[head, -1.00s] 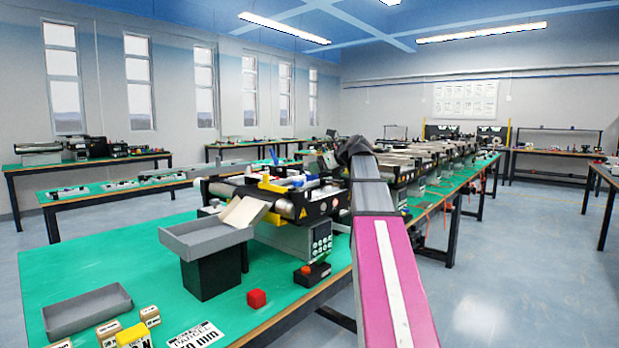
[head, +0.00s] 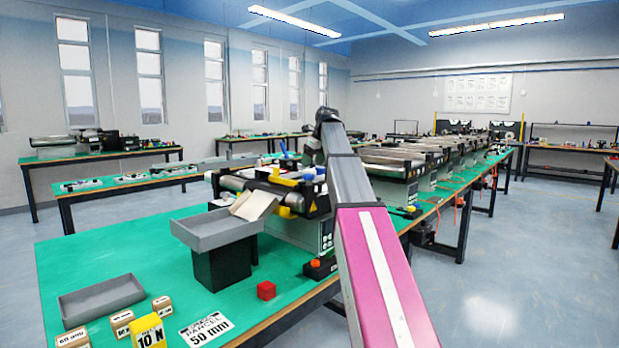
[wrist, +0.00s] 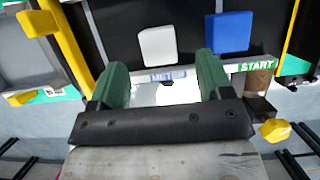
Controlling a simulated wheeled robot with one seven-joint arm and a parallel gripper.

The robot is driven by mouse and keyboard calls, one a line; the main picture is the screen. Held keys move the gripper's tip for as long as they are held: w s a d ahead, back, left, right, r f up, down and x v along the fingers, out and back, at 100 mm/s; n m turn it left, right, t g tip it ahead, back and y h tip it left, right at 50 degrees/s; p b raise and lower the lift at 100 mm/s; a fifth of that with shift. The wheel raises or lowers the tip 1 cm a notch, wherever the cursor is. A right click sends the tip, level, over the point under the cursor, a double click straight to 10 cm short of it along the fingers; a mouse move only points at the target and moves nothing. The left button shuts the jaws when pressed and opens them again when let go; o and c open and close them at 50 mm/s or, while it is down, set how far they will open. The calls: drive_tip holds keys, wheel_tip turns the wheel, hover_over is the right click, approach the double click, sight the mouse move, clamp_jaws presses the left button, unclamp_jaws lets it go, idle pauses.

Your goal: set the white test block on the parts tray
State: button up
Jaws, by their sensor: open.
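The white test block (wrist: 158,46) lies on the black conveyor belt in the wrist view, just beyond my fingertips and roughly between them. My gripper (wrist: 162,63) has two green fingers apart, with nothing held. In the head view my gripper is hidden behind my arm, over the near conveyor. Two grey trays show in the head view: one on a black stand (head: 216,232) under a beige chute, and one on the green table (head: 103,301) at the front left. I cannot tell which is the parts tray.
A blue block (wrist: 230,30) lies on the belt right of the white one. Yellow guides (wrist: 66,40) flank the belt.

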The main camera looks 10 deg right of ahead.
sight(310, 171)
drive_tip(key=shift+x, duration=2.85)
drive_tip(key=shift+s, duration=0.15)
drive_tip(key=c, duration=1.1)
